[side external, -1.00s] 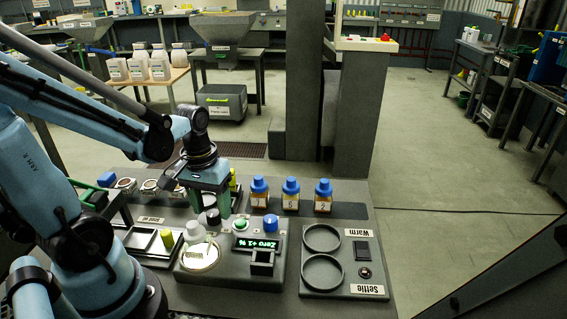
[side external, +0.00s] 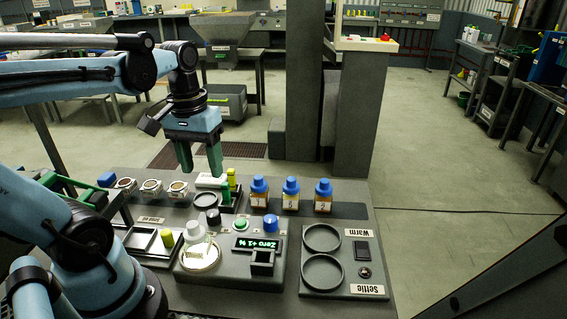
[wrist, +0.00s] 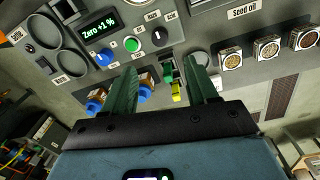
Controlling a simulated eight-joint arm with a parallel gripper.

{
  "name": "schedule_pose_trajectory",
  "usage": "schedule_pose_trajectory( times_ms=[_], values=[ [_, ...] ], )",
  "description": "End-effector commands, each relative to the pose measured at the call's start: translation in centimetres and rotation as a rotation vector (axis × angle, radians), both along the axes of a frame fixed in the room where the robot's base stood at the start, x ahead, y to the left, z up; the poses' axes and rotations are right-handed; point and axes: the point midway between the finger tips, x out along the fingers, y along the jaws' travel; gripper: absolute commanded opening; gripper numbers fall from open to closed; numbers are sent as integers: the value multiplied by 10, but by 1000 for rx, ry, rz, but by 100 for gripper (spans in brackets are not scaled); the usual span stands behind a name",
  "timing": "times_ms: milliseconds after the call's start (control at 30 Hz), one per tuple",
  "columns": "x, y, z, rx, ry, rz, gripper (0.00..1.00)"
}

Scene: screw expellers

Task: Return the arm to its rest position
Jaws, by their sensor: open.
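My gripper (side external: 201,172) hangs above the back of the grey bench (side external: 335,206), pointing down. Its two green fingers are spread apart with nothing between them. In the wrist view my gripper (wrist: 168,78) shows both fingers apart, with a yellow-capped item (wrist: 178,92) on the bench seen beyond the gap. The fingers are clear of the bench and touch nothing.
Several blue-capped bottles (side external: 291,193) stand right of the gripper. Round seed cups (side external: 150,188) sit to the left. A clear container (side external: 196,239) stands on the instrument with a "Zero +1 %" display (side external: 257,244). Two round recesses (side external: 322,238) lie at the right, empty.

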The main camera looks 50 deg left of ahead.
Motion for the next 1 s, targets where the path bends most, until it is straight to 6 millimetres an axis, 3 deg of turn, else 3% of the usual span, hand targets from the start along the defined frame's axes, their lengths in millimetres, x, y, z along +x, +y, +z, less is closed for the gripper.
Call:
schedule_pose_trajectory(
  times_ms=[467, 567, 800, 1000],
  values=[
    [2, -3, 2, 8, -17, -20, 58],
    [12, -14, -6, 46, -101, -107, 58],
    [47, -60, -21, 175, -434, -429, 58],
    [59, -82, -21, 221, -583, -553, 58]
  ],
)
